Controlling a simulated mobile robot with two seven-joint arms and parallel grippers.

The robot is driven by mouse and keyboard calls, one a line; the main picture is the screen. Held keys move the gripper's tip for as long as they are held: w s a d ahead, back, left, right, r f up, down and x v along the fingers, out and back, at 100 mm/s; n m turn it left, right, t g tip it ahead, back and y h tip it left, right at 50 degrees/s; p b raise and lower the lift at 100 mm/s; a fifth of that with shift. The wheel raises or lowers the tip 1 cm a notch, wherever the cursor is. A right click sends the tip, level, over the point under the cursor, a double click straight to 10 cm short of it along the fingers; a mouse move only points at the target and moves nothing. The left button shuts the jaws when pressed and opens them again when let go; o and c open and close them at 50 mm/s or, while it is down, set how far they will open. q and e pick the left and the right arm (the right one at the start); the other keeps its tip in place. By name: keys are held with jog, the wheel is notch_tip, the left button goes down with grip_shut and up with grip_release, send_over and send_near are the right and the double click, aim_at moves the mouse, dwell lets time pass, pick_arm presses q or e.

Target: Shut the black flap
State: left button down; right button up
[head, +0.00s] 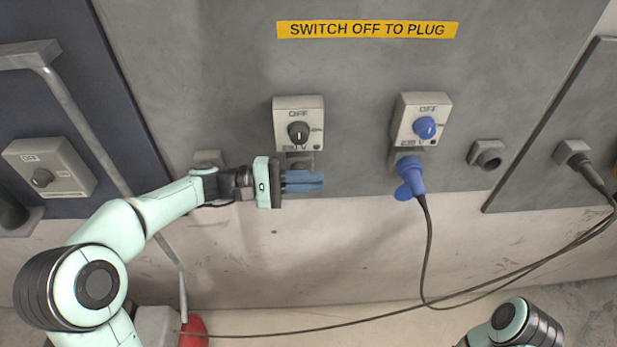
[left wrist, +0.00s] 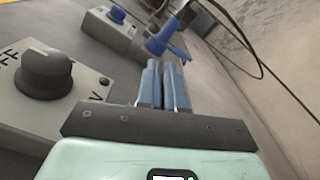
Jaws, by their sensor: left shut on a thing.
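My left gripper (head: 322,181) reaches in from the left, level with the socket (head: 305,161) under the middle switch box. Its blue fingers lie nearly together, pointing right, and cover much of that socket. The fingers also show in the left wrist view (left wrist: 164,68), side by side with a thin dark gap. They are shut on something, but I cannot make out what. No black flap shows clearly; the fingers hide the area below the middle switch. My right gripper is out of view; only part of my right arm shows at the bottom right.
The middle switch box (head: 298,108) has a black knob. The right switch box (head: 420,117) has a blue knob, with a blue plug (head: 410,174) below it and a hanging cable (head: 428,250). A grey socket (head: 487,153) and a black plug (head: 590,172) are further right. A metal pipe (head: 85,125) runs at the left.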

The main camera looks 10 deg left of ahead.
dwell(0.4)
pick_arm(q)
jog(key=c, duration=1.3)
grip_release()
jog(key=shift+o, duration=0.2)
jog(key=v, duration=0.7)
jog(key=shift+a+b, duration=0.35)
